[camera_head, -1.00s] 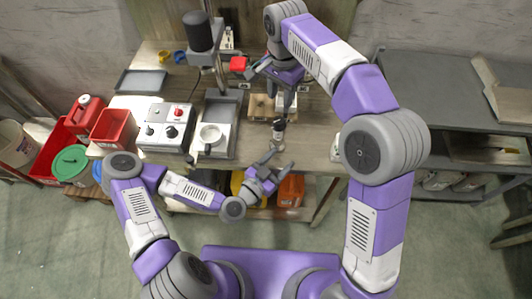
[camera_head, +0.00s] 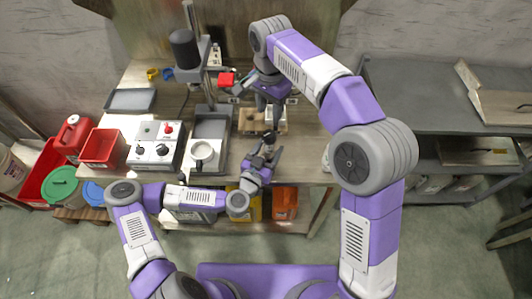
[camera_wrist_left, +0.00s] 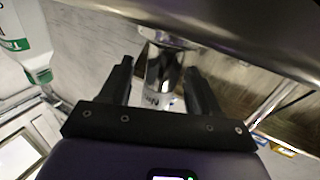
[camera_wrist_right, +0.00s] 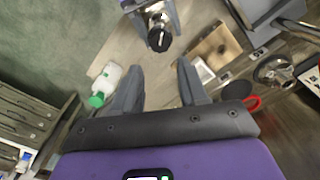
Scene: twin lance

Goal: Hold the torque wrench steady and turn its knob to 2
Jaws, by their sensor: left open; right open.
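The torque wrench shows its black knob (camera_head: 269,136) near the front edge of the bench. My left gripper (camera_head: 268,153) is open around the wrench. In the left wrist view the shiny metal barrel (camera_wrist_left: 165,72) stands between its two open fingers (camera_wrist_left: 160,80); I cannot tell if they touch it. My right gripper (camera_head: 271,112) is open and empty above the bench, beyond the knob. In the right wrist view the knob (camera_wrist_right: 159,40) lies beyond the open fingertips (camera_wrist_right: 157,68), with the left gripper's fingers beside the wrench. The scale marks are too small to read.
A wooden block (camera_head: 249,120) lies behind the wrench. A white bottle with a green cap (camera_wrist_right: 105,82) is near the right gripper.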

